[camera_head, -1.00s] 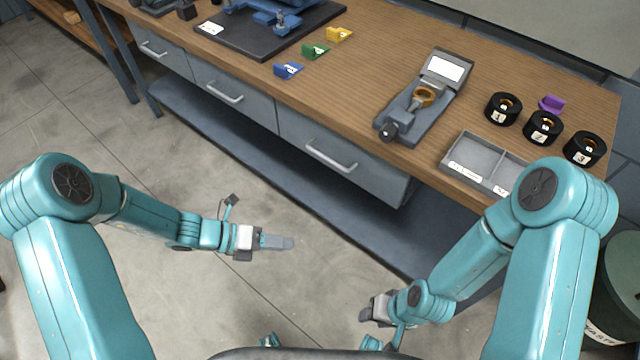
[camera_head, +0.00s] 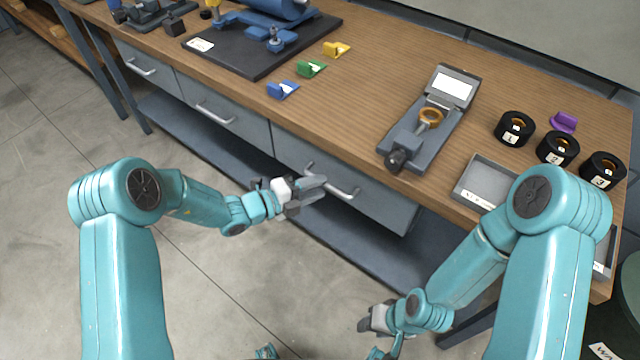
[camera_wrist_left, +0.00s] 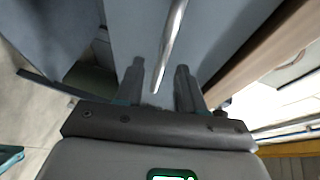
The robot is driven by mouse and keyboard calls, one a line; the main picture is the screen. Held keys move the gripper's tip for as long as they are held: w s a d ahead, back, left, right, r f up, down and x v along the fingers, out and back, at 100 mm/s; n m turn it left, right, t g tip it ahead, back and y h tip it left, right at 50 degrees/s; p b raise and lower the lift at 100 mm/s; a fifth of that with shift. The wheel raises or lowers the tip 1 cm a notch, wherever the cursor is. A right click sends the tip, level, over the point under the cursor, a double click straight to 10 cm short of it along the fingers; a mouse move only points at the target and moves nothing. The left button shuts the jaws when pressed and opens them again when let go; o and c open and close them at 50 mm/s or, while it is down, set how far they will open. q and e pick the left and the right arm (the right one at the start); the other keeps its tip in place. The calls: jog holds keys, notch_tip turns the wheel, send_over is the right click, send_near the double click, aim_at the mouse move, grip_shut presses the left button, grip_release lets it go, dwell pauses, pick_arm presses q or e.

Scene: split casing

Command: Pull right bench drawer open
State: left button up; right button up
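The right bench drawer (camera_head: 385,204) is a grey front under the wooden top, and it looks shut. Its pale bar handle (camera_head: 340,192) is partly hidden by my left gripper (camera_head: 318,189) in the head view. In the left wrist view the handle (camera_wrist_left: 171,45) runs down between the two fingers of my left gripper (camera_wrist_left: 160,88). Those fingers are apart, with a gap on each side of the bar, so the gripper is open around the handle's near end. My right gripper (camera_head: 366,322) hangs low over the floor, away from the drawer; its fingers are too unclear to judge.
Two more drawers, the middle one (camera_head: 228,122) and the left one (camera_head: 140,66), look shut. A lower shelf (camera_head: 300,195) runs beneath. On the bench stand a grey fixture (camera_head: 425,130), a grey tray (camera_head: 478,182) and several black rings (camera_head: 514,129). The floor in front is clear.

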pick_arm(q)
jog(key=shift+x, duration=0.95)
grip_shut()
jog(key=shift+s+a, duration=0.15)
jog(key=s+a+p, duration=0.3)
jog(key=s+a, duration=0.5)
jog(key=s, duration=0.3)
jog(key=s+a+p, duration=0.3)
jog(key=s+a, duration=0.5)
jog(key=s, duration=0.3)
jog(key=shift+s+a, duration=0.35)
